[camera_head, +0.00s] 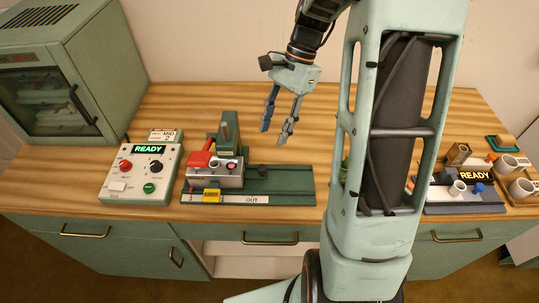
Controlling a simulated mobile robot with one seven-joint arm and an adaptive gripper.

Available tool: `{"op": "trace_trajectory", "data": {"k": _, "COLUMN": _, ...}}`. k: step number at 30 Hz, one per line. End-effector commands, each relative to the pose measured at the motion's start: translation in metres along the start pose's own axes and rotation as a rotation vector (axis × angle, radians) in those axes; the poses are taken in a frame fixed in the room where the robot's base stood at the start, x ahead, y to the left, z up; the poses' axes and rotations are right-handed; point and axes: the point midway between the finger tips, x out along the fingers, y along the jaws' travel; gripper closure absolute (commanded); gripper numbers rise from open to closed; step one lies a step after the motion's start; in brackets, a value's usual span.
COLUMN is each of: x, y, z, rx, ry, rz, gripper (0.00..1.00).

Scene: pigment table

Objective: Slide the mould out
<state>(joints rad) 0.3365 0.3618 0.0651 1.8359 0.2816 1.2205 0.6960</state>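The mould (215,175) is a silvery block at the left part of a green slide base (285,183), under a green upright press. A red handle (201,155) lies over its top left, and a yellow tag (211,195) is in front of it. A white strip marked OUT (256,199) runs along the front of the base, and a dark knob (262,170) stands right of the mould. My gripper (277,130) is open and empty, pointing down above the table behind and right of the press. It is apart from the mould.
A control box (116,187) with a green READY display stands left of the press, and a green oven-like cabinet (30,60) is at the back left. My arm hides the table right of centre. Cups and another READY device (477,176) stand far right. Wood behind the press is clear.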

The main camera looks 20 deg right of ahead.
Motion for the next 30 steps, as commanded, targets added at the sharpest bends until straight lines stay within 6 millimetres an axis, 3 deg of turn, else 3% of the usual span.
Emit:
{"op": "trace_trajectory", "data": {"k": 5, "x": 0.01, "y": 0.003, "z": 0.001, "rx": -0.002, "ry": -0.009, "rz": 0.012, "gripper": 0.64}}
{"op": "trace_trajectory", "data": {"k": 21, "x": 0.099, "y": 0.003, "z": 0.002, "rx": -0.002, "ry": -0.009, "rz": 0.01, "gripper": 0.64}}
{"op": "trace_trajectory", "data": {"k": 30, "x": 0.109, "y": 0.003, "z": 0.001, "rx": -0.002, "ry": -0.006, "rz": 0.008, "gripper": 0.64}}
